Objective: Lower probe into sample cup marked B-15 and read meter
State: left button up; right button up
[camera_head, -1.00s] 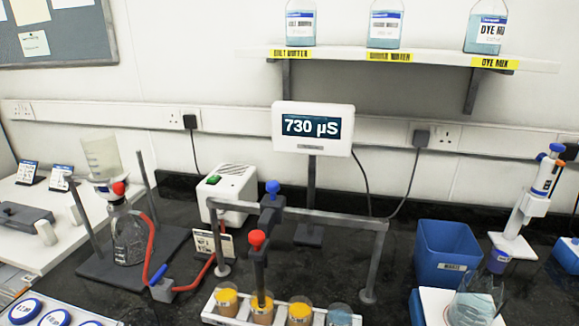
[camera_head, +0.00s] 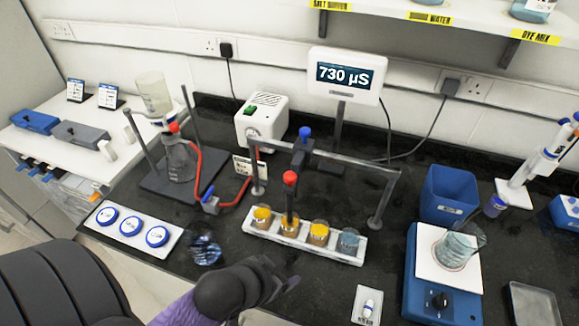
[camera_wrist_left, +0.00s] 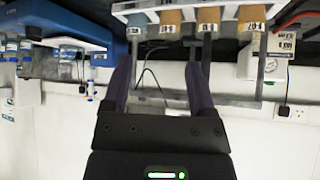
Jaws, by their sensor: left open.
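The meter (camera_head: 345,74) on its stand reads 730 µS. The probe (camera_head: 290,200) with a red knob hangs from the carriage with a blue knob (camera_head: 305,133) on a grey rail (camera_head: 340,162). Its lower end is at the second cup from the left (camera_head: 289,226); how deep is unclear. A white rack (camera_head: 300,245) holds several cups, amber ones and a blue one at right (camera_head: 348,241). Cup labels show upside down in the left wrist view (camera_wrist_left: 252,16), too small to read surely. My left gripper (camera_head: 285,279) is open and empty in front of the rack. My right gripper is out of view.
A ring stand with red tubing (camera_head: 193,150) stands behind.

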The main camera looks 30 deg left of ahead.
pick_arm(q)
jog(key=w+a+r+t+h, duration=0.1)
jog(key=w+a+r+t, duration=0.1)
jog(key=w+a+t, duration=0.25)
jog(key=t, duration=0.5)
send_near(286, 181)
jog(key=w, duration=0.2)
jog(key=shift+h, duration=0.3)
jog(key=w, duration=0.3)
jog(key=w+d, duration=0.1)
jog(key=w, duration=0.2)
jog(key=w+b, duration=0.1)
jog(key=w, duration=0.2)
jog(key=shift+w+d+r, duration=0.1)
jog(key=shift+w+d, duration=0.05)
grip_shut()
